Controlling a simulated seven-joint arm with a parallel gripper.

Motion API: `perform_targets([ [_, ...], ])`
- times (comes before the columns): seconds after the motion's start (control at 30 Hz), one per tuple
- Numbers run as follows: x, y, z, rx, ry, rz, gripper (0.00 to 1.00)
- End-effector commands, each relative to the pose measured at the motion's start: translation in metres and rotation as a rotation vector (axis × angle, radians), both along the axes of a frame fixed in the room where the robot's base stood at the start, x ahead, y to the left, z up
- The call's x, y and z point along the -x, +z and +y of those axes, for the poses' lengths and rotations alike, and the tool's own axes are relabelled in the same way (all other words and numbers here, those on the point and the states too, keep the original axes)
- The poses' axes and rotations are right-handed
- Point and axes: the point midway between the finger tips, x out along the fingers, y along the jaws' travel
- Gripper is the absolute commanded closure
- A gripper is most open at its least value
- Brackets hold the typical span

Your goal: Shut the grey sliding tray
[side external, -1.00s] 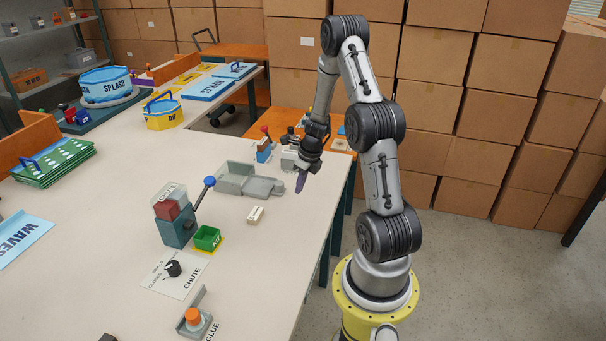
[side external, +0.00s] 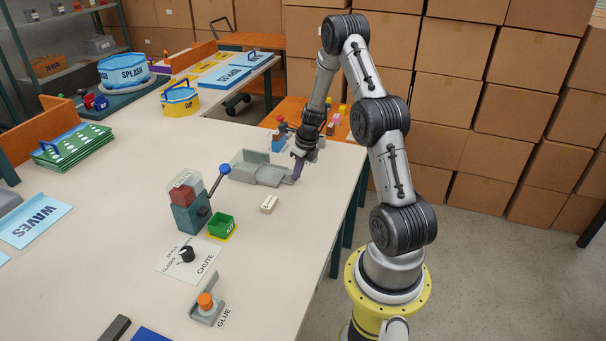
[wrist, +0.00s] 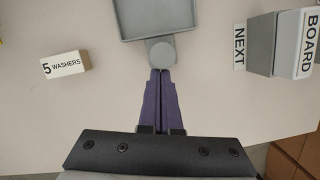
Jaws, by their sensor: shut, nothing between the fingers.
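The grey sliding tray (side external: 270,176) sticks part way out of its grey housing (side external: 247,164) on the table, on the side toward my gripper (side external: 297,180). In the wrist view the tray (wrist: 157,37) is at the top centre, with a round grey knob (wrist: 162,53) on its near end. My gripper (wrist: 160,72) has its two purple fingers together and empty. Their tips are right at the knob's outer edge and look to be touching it. The housing is outside the wrist view.
A "5 washers" block (wrist: 65,64) lies left of my fingers. A grey "board" block (wrist: 276,45) and a "next" label (wrist: 239,47) are to the right. A lever machine (side external: 190,207) and a green kit box (side external: 221,225) stand nearer the camera.

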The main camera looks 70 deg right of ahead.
Motion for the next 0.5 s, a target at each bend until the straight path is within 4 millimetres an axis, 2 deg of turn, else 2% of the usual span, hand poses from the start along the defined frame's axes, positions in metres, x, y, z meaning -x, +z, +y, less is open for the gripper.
perform_targets([
  [0.03, -0.014, 0.0, 0.0, 0.004, 0.008, -0.002, 1.0],
  [0.2, -0.053, 0.0, 0.0, 0.003, 0.006, -0.003, 1.0],
  [0.33, -0.072, 0.0, 0.0, 0.004, 0.002, -0.002, 1.0],
  [0.5, -0.079, 0.001, 0.0, 0.004, -0.002, -0.002, 1.0],
])
